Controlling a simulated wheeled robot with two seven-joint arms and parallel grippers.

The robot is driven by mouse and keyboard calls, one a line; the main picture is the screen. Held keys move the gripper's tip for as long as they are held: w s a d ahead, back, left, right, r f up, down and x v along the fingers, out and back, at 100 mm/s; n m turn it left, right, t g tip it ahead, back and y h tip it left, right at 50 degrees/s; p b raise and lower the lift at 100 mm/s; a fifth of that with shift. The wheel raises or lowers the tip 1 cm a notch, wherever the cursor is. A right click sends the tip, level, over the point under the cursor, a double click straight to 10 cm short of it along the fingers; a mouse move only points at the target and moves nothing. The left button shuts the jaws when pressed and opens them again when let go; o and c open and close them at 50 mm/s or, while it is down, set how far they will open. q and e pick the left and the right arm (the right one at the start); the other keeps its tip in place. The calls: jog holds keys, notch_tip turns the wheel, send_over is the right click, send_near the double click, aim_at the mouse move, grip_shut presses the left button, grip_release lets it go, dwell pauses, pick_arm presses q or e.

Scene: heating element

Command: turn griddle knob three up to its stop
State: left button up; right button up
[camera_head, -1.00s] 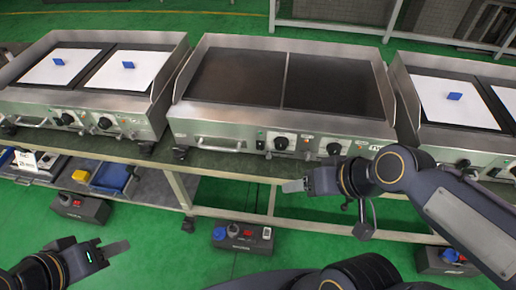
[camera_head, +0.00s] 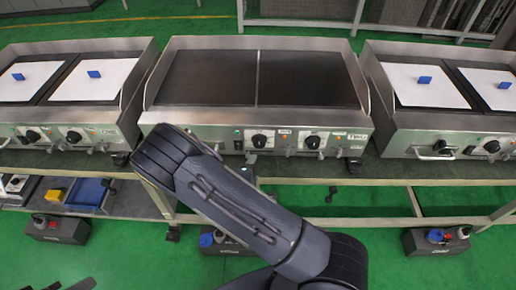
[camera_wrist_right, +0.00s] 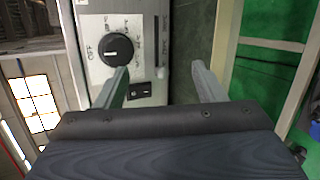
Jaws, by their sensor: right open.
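In the head view the middle griddle (camera_head: 215,80) has two round black knobs on its front panel, a left one (camera_head: 259,141) and a right one (camera_head: 312,142). No number shows which is knob three. The right wrist view shows a black knob (camera_wrist_right: 112,52) with a white mark, beside the word OFF. My right gripper (camera_wrist_right: 160,68) is open in that view. Its left fingertip overlaps the knob's lower edge in the picture; contact cannot be told. The right fingertip is off the panel's edge. In the head view my right arm hides the gripper. Dark tips of my left gripper (camera_head: 76,285) show at the bottom edge.
Griddles with white sheets and blue-handled pieces stand left (camera_head: 97,80) and right (camera_head: 425,85). A black rocker switch (camera_wrist_right: 140,91) sits near the knob. Blue and yellow bins (camera_head: 85,193) lie on the lower shelf. Dark boxes stand on the green floor.

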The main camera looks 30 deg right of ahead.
aim_at(259, 145)
jog(key=w+d+n+t, duration=0.1)
jog(key=w+d+n, duration=0.1)
jog(key=w+d+r+n+t+h, duration=0.1)
jog(key=w+n+t, duration=0.1)
jog(key=w+d+r+n+t+h+p, duration=0.1)
jog(key=w+d, duration=0.1)
jog(key=shift+w+d+r+n, duration=0.1)
jog(key=shift+w+d+n, duration=0.1)
jog(key=shift+d+n, duration=0.15)
jog(key=shift+a, duration=0.1)
jog(key=shift+c, duration=0.2)
jog(key=c, duration=0.9)
